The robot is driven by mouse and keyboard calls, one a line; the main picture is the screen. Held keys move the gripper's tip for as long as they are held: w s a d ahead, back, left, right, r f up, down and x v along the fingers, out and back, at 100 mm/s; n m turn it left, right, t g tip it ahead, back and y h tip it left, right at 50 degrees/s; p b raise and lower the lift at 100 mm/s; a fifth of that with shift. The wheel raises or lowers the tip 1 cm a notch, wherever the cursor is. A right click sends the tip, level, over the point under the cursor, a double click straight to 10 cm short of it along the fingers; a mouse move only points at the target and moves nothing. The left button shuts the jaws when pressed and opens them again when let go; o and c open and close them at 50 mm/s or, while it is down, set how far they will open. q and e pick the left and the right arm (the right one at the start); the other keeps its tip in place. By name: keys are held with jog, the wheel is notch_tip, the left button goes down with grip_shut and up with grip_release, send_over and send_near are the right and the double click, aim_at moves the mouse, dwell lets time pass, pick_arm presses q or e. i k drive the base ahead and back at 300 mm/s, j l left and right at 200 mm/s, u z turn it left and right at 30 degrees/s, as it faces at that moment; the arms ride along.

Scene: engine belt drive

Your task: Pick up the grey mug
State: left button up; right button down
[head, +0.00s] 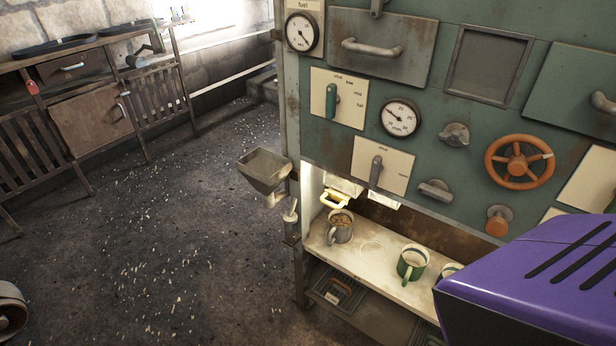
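The grey mug (341,232) stands upright at the left end of a pale shelf (375,262) under the green machine panel. Something brownish shows inside it. It stands below a yellow-handled part (335,199). A green mug (411,265) stands to its right, nearer to me, and a third mug (449,269) is partly hidden at the lower right. Neither of my grippers is in view.
The green panel (455,85) above the shelf carries gauges, levers, handles and an orange valve wheel (519,162). A small metal hopper (264,170) juts out left of the shelf. The debris-strewn floor (170,230) to the left is mostly open, with a wooden bench (90,110) behind.

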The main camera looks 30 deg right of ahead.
aim_at(341, 222)
jog(key=z, duration=1.25)
